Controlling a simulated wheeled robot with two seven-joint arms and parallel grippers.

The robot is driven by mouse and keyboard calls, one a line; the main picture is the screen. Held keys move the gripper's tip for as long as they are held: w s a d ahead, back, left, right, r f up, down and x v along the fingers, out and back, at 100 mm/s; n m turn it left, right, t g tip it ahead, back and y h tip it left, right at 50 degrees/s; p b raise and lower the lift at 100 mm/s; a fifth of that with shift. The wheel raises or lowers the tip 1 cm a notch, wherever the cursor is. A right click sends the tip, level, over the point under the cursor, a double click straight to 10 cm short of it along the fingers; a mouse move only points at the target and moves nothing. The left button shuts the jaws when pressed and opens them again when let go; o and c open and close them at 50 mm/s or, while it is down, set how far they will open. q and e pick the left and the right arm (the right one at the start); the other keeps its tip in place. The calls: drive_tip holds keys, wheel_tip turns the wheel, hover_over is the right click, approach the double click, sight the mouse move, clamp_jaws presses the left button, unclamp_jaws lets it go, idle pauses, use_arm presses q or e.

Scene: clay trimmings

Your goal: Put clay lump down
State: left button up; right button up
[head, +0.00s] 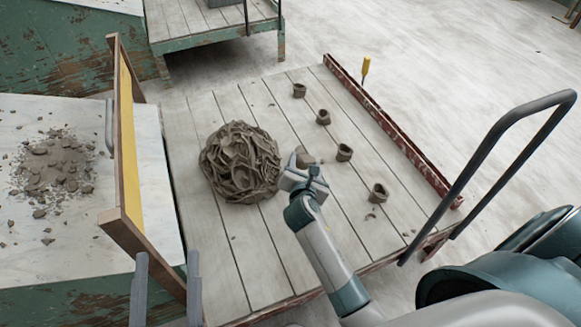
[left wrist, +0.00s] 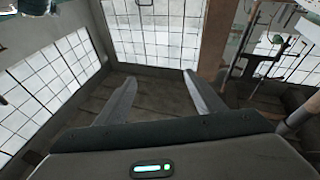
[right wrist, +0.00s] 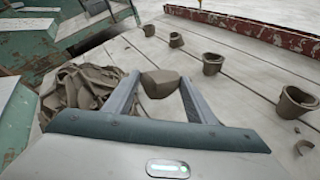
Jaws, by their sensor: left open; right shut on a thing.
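My right gripper (head: 304,174) is shut on a brown clay lump (head: 305,156), over the plank-topped cart (head: 262,262) just right of a big heap of clay trimmings (head: 240,162). In the right wrist view the lump (right wrist: 160,83) sits between the fingertips, with the heap (right wrist: 85,88) to its left. I cannot tell whether the lump touches the planks; the gripper partly hides it in the head view. My left gripper (head: 167,262) is open and empty at the bottom left, near the wooden frame; the left wrist view shows nothing between its fingers.
Several small clay cups stand right of the heap, one near the right gripper (head: 344,152). A red rail (head: 392,130) edges the cart's right side, and a dark handle (head: 490,150) rises at its near end. A yellow board (head: 127,140) stands between cart and crumb-strewn left table (head: 30,255).

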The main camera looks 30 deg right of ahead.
sight(299, 165)
drive_tip(key=w+f, duration=0.1)
drive_tip(key=w+f+b, duration=0.1)
drive_tip(key=w, duration=0.1)
drive_tip(key=shift+a, duration=0.2)
drive_tip(key=w, duration=0.1)
drive_tip(key=w+f+b, duration=0.2)
drive_tip(key=shift+w+a+f, duration=0.2)
drive_tip(key=shift+w+a, duration=0.05)
drive_tip(key=shift+w, duration=0.55)
use_arm(q)
drive_tip(key=s+a+r+t+h, duration=0.1)
drive_tip(key=s+a+r+t, duration=0.1)
drive_tip(key=r+t, duration=0.4)
wheel_tip(299, 165, up, 3)
drive_tip(key=shift+a+f, duration=0.1)
drive_tip(key=shift+a, duration=0.45)
use_arm(e)
drive_tip(key=shift+f, duration=0.15)
